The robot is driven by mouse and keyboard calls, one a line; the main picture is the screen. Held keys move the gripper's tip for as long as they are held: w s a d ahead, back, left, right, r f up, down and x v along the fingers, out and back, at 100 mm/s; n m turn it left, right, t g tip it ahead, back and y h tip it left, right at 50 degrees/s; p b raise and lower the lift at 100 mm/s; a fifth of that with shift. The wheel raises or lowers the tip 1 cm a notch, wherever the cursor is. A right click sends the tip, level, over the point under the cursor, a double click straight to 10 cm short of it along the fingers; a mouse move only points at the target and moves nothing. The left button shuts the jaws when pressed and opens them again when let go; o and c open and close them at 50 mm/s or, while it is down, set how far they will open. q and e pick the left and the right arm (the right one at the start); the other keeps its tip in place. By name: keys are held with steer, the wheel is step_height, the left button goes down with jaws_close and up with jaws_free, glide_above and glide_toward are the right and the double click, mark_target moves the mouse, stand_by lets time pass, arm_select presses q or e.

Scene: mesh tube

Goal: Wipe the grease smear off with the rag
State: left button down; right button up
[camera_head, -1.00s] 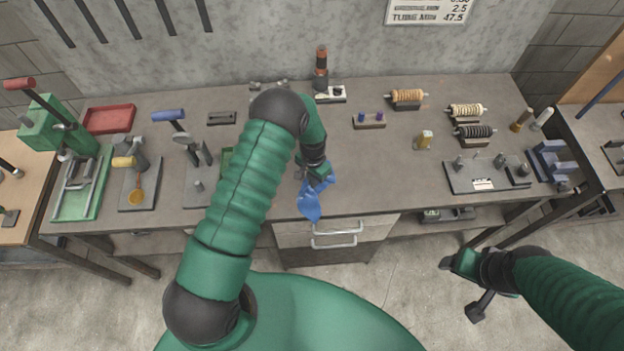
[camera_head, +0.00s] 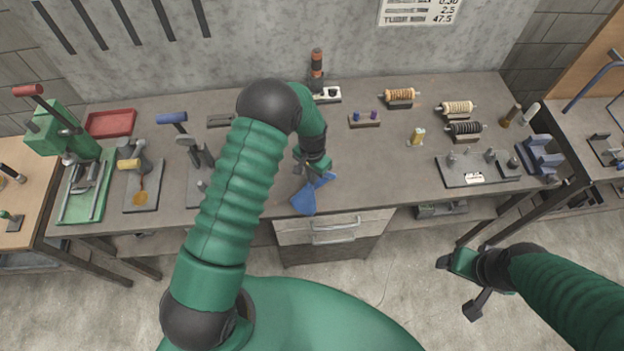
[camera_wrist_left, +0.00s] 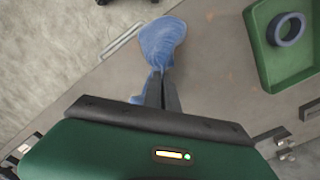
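The blue rag (camera_head: 304,201) hangs from my left gripper (camera_head: 314,177) at the bench's front edge, above the drawers. In the left wrist view, the rag (camera_wrist_left: 162,42) bunches around and beyond the tips of the closed fingers (camera_wrist_left: 162,90). Part of it lies over the bench edge as seen there; whether it touches the top, I cannot tell.
A green tray (camera_wrist_left: 270,75) with a dark ring (camera_wrist_left: 288,29) is beside the rag in the wrist view. Presses stand at left near a red tray (camera_head: 111,123). Spools (camera_head: 457,108) and a fixture plate (camera_head: 478,172) stand right. The bench middle right of the rag is clear.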

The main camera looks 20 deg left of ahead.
arm_select(q)
steer(key=r, duration=0.1)
steer(key=r+p, duration=0.1)
steer(key=shift+s+d+r, duration=0.1)
steer(key=shift+d+r, duration=0.25)
steer(key=shift+r, duration=0.05)
steer(key=shift+a, duration=0.25)
